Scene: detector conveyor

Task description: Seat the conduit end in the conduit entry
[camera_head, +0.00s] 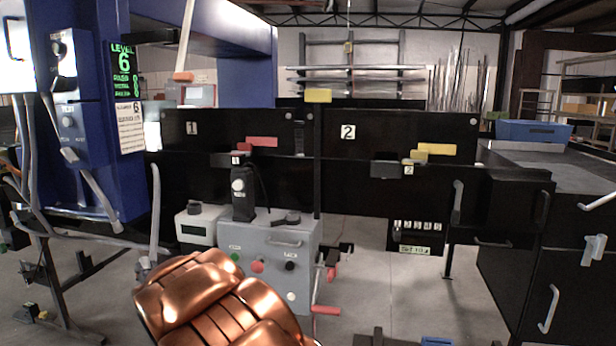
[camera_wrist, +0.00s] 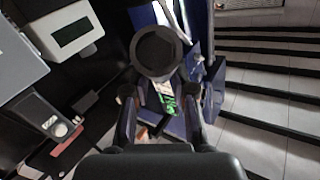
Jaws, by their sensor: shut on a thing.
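A grey conduit (camera_head: 95,241) runs low across the left of the head view to the edge of my copper arm. A pale upright tube (camera_head: 155,210) rises there; I cannot tell if it is the same piece. In the wrist view, my gripper (camera_wrist: 160,95) has one dark finger on each side of a dark round piece (camera_wrist: 157,50), seen nearly end-on. I take this to be the conduit end, held by the fingers. My gripper is hidden in the head view. I cannot pick out the conduit entry for certain; boxes with grey fittings (camera_head: 68,122) are on the blue column.
The blue column (camera_head: 95,185) carries a green-lettered sign (camera_head: 126,70). Black panels (camera_head: 400,140) span the back. Dark bands (camera_wrist: 265,70) cross the pale floor in the wrist view.

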